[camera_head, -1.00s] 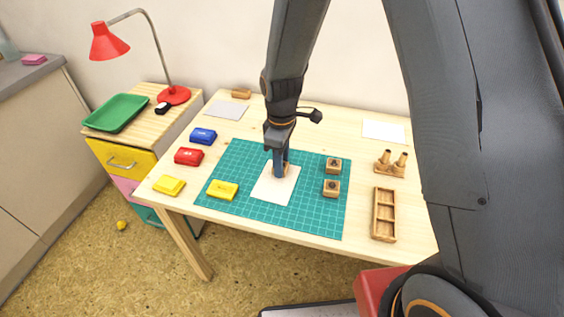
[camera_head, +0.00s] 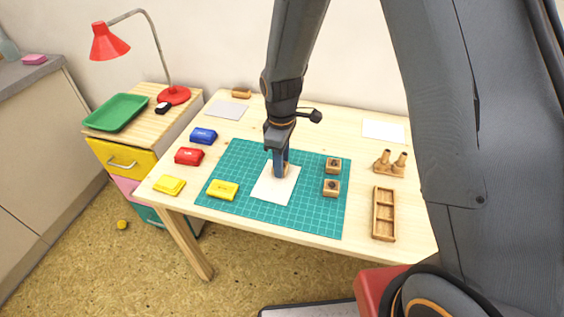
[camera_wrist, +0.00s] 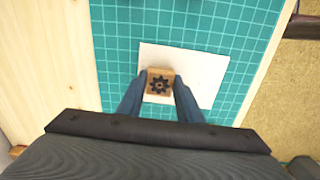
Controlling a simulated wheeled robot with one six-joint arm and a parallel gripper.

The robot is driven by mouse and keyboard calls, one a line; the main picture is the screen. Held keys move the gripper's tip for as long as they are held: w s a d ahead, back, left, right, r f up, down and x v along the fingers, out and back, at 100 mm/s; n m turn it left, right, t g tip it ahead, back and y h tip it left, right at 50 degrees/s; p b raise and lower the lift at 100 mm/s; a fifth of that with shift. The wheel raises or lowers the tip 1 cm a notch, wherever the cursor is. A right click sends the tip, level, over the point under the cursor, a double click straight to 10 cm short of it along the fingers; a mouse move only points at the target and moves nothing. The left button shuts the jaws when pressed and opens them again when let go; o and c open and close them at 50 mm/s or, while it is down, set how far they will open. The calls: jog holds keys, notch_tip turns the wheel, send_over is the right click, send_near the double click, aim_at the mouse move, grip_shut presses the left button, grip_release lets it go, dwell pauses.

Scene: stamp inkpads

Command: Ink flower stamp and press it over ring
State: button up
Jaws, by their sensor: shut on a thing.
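My gripper (camera_head: 280,170) is shut on a small wooden block stamp (camera_wrist: 160,82) above the white paper. In the wrist view a dark flower-like or gear-like mark shows on the stamp's top, between the two blue-grey fingers. The white paper (camera_head: 274,191) lies on the green cutting mat (camera_head: 316,212). I cannot tell whether the stamp touches the paper. No ring print is visible on the bare part of the paper. A yellow inkpad (camera_head: 222,190) sits on the mat, left of the paper.
Two wooden stamps (camera_head: 333,166) (camera_head: 331,188) stand on the mat's right side.

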jog(key=shift+r, duration=0.1)
jog(key=shift+r+p, duration=0.45)
jog(key=shift+p, duration=0.15)
jog(key=shift+r+p, duration=2.05)
jog(key=shift+r, duration=0.75)
jog(key=shift+d, duration=0.1)
